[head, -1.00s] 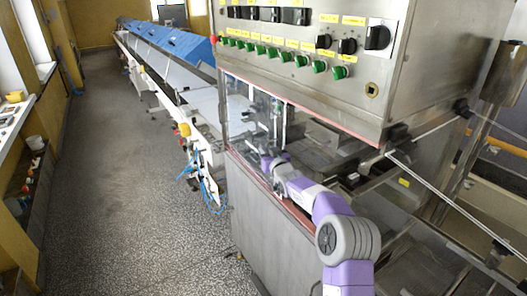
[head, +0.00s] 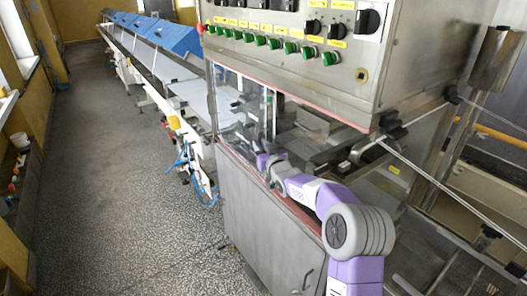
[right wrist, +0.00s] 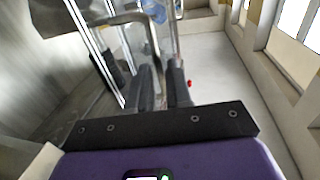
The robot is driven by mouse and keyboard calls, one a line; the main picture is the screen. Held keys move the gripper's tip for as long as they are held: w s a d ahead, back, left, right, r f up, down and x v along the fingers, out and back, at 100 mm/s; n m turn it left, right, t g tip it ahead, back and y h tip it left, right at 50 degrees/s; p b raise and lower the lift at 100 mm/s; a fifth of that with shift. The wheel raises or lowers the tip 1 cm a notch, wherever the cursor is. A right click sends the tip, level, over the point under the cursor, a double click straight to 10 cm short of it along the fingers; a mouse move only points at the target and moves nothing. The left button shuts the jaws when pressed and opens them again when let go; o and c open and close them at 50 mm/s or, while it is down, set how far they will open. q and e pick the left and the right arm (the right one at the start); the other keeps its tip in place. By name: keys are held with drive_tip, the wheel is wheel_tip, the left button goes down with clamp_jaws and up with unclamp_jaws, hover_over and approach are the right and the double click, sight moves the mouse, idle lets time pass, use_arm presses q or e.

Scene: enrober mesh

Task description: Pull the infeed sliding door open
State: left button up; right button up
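The infeed sliding door is a clear panel (head: 240,98) in the front of the steel machine, under the control box. My right gripper (head: 262,160) is at the lower part of this panel, in front of the machine opening; its fingertips are small and hard to make out there. In the right wrist view, its two dark fingers (right wrist: 162,80) are close together, with a bent metal handle bar (right wrist: 128,18) running down between them. They appear shut on this handle. The clear panel edge shows beside it. My left gripper is not in view.
The control box (head: 290,45) with green knobs overhangs the opening. A steel cabinet (head: 255,225) stands below it. A long conveyor with blue covers (head: 165,36) runs away at the left. The grey floor (head: 100,180) left of the machine is clear.

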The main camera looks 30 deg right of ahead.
drive_tip(key=shift+s+a, duration=0.1)
drive_tip(key=shift+s, duration=1.1)
drive_tip(key=shift+f, duration=0.1)
drive_tip(key=s+a+f+g+y, duration=0.15)
drive_tip(key=a+f, duration=0.35)
drive_tip(key=f, duration=0.5)
drive_tip(key=s+a+f+g+y, duration=0.1)
drive_tip(key=s+a+f+g, duration=0.2)
drive_tip(key=f, duration=0.7)
drive_tip(key=s+a+f+m+g+y, duration=0.1)
drive_tip(key=s+a+f+g, duration=0.1)
drive_tip(key=s+a+f, duration=0.4)
drive_tip(key=s+a+f+g, duration=0.3)
drive_tip(key=a+f, duration=0.1)
drive_tip(key=f, duration=0.5)
drive_tip(key=s+a+f+g, duration=0.2)
drive_tip(key=s+a+f, duration=0.1)
drive_tip(key=s, duration=0.5)
drive_tip(key=s+a+f+g+y, duration=0.1)
drive_tip(key=s+a+f+g, duration=0.2)
drive_tip(key=s, duration=0.6)
drive_tip(key=s+a+f+g+y, duration=0.1)
drive_tip(key=s+a+f+g, duration=0.2)
drive_tip(key=s, duration=0.6)
drive_tip(key=shift+s+a+f, duration=0.15)
drive_tip(key=shift+a+f, duration=0.7)
drive_tip(key=shift+a, duration=0.15)
